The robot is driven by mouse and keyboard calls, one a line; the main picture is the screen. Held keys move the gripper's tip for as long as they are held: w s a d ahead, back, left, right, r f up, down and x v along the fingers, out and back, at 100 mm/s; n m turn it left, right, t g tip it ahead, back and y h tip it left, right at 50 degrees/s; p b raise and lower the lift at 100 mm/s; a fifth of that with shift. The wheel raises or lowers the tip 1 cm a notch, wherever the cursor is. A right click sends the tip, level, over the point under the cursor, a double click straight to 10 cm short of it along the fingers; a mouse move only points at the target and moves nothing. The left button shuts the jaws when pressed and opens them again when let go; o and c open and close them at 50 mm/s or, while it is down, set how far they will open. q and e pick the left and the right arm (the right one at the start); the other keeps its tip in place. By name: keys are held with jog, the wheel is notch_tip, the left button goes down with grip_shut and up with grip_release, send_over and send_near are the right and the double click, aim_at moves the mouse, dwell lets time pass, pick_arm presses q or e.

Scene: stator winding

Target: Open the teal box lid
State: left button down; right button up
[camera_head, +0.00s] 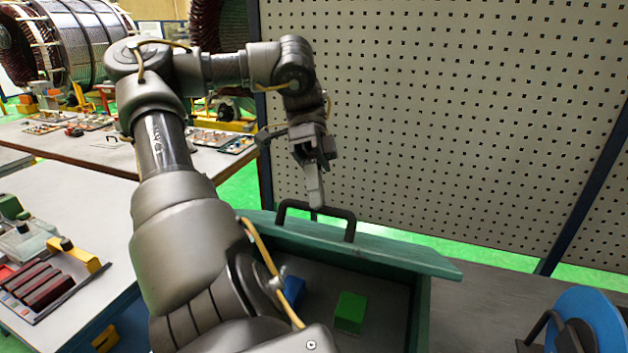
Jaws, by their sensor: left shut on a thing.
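The teal box (421,318) stands on the dark table in front of me, its left part hidden behind my left arm. Its teal lid (390,254) lies toward the back edge of the box, and the inside of the box shows in front of it. A dark bar handle (349,222) stands up on the lid. My left gripper (316,197) comes down from above and is shut on the handle's top bar. A green block (349,312) and a partly hidden blue block (292,290) lie inside the box. My right gripper is out of view.
A perforated grey panel (440,110) rises behind the box. A blue disc (592,318) with a dark bracket stands at the lower right. A table at left holds a tray of tools (47,285). Bare dark tabletop lies right of the box.

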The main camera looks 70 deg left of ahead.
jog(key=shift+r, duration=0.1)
pick_arm(q)
jog(key=c, duration=1.4)
grip_release()
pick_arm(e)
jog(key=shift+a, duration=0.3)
pick_arm(q)
jog(key=shift+a, duration=0.1)
